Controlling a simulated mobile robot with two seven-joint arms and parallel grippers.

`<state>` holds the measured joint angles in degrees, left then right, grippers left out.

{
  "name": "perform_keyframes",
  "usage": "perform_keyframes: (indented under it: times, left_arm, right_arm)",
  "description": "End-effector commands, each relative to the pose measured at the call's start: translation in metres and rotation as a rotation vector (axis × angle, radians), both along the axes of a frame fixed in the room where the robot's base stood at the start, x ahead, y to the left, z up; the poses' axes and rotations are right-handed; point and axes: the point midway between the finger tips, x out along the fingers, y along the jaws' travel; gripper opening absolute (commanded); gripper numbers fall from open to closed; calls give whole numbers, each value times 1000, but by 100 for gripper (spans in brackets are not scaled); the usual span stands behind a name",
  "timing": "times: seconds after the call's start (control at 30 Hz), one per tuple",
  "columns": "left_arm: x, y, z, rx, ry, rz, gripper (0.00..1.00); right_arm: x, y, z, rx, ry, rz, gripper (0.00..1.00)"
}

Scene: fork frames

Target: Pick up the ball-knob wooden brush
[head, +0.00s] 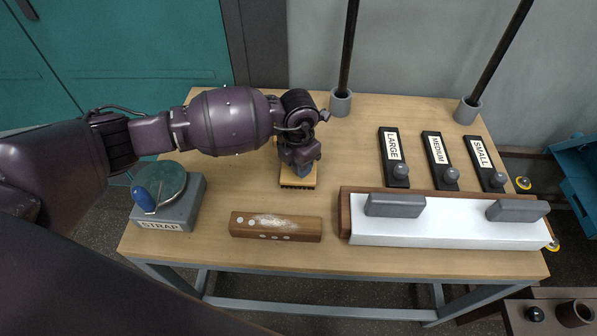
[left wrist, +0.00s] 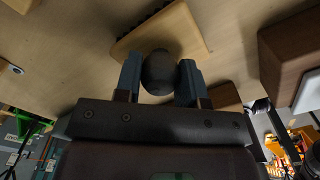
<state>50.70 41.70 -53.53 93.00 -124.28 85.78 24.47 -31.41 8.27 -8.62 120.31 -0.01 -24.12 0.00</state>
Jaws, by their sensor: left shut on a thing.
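The ball-knob wooden brush (head: 298,183) is a pale wooden block with dark bristles along its lower edge, near the middle of the wooden table. My left gripper (head: 300,168) points down over it and hides most of its top and its knob in the head view. In the left wrist view the dark round knob (left wrist: 160,68) sits between the two blue-grey fingers of the left gripper (left wrist: 160,82), which is shut on it. The pale brush block (left wrist: 188,30) shows behind the knob. I cannot tell whether the bristles touch the table. My right gripper is not in view.
A brown speckled wooden block (head: 275,227) lies in front of the brush. The grey STRAP box (head: 167,212) stands at left. A long white block in a wooden holder (head: 445,232) lies at right, below the LARGE, MEDIUM and SMALL (head: 484,160) labelled pieces. Two dark posts rise behind.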

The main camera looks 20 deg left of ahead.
Motion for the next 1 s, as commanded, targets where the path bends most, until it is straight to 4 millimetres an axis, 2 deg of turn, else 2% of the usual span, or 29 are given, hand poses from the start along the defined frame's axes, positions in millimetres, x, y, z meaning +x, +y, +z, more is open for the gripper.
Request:
perform_keyframes:
  times: [0.2, 0.37, 0.47, 0.8, 1.0]
  left_arm:
    - [0, 0, 4, 0, -2, 0, 9]
    - [1, 0, 23, -1, -5, 0, 9]
    - [2, 0, 44, 0, -9, 0, 9]
    - [1, 0, 132, 0, -8, 0, 9]
    - [1, 0, 171, -1, -5, 0, 9]
  right_arm:
    - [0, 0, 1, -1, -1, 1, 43]
    - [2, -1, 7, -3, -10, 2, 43]
    - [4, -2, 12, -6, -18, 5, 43]
    - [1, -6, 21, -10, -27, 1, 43]
    - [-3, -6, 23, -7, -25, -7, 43]
